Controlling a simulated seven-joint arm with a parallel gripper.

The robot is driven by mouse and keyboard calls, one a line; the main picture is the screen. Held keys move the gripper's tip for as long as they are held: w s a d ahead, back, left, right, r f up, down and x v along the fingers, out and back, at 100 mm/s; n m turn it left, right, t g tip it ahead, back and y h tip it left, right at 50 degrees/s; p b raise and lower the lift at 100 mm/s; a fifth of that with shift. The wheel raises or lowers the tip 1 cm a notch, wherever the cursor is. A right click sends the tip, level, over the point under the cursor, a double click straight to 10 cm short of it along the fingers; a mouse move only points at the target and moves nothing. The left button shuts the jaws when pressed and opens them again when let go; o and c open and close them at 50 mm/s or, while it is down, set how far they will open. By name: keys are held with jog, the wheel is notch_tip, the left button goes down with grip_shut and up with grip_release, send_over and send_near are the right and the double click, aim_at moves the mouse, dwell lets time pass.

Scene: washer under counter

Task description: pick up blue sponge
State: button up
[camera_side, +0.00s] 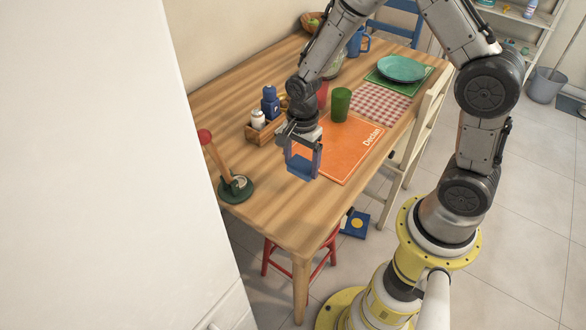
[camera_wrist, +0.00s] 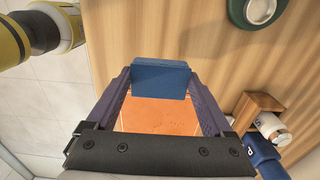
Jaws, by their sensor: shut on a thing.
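The blue sponge (camera_side: 300,167) is between the fingertips of my gripper (camera_side: 303,160), which is shut on it. In the side view the sponge hangs near the left edge of the orange placemat (camera_side: 348,147) and appears to be above the table. In the wrist view the sponge (camera_wrist: 161,80) spans the gap between the two dark fingers of my gripper (camera_wrist: 160,85). The orange mat (camera_wrist: 158,114) shows between the fingers below it. The exact height of the sponge over the table cannot be told.
A wooden caddy (camera_side: 262,131) with a white shaker (camera_side: 258,119) and a blue bottle (camera_side: 270,102) stands left of my gripper. A green-based holder (camera_side: 236,187) is at the table's near left. A green cup (camera_side: 340,104) stands behind. Bare wood lies in front.

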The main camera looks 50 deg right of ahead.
jog(key=s+r, duration=0.6)
jog(key=s, duration=0.5)
jog(key=shift+r, duration=0.35)
jog(key=shift+s, duration=0.1)
